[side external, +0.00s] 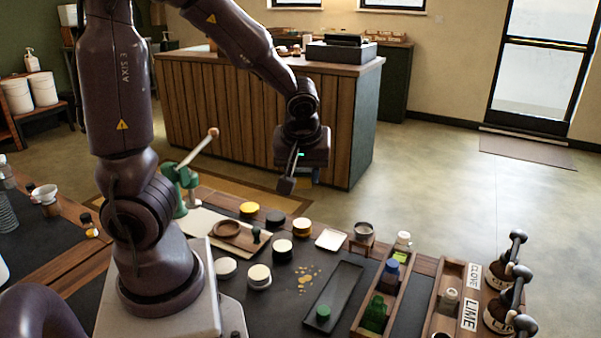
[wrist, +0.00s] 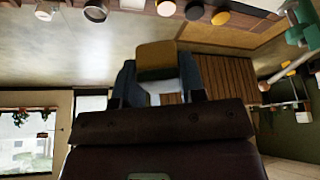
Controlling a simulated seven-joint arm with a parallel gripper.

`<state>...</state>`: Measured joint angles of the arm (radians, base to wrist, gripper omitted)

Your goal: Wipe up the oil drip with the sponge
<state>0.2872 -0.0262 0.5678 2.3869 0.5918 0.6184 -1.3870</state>
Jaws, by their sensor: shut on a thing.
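My gripper (side external: 287,186) hangs in the air above the back edge of the work table, well above the table top. In the wrist view my gripper (wrist: 157,80) is shut on a yellow-brown block with a pale lower part, which looks like the sponge (wrist: 156,57). In the side view the sponge is mostly hidden behind the finger. The oil drip (side external: 306,276) shows as a cluster of small yellow-amber spots on the dark mat, nearer the camera than the gripper and apart from it. I cannot make out the drip in the wrist view.
Several jars and tins, including a white-lidded one (side external: 259,275), stand left of the drip. A long dark tray (side external: 333,296) with a green knob lies right of it. A green press (side external: 180,188) stands left.

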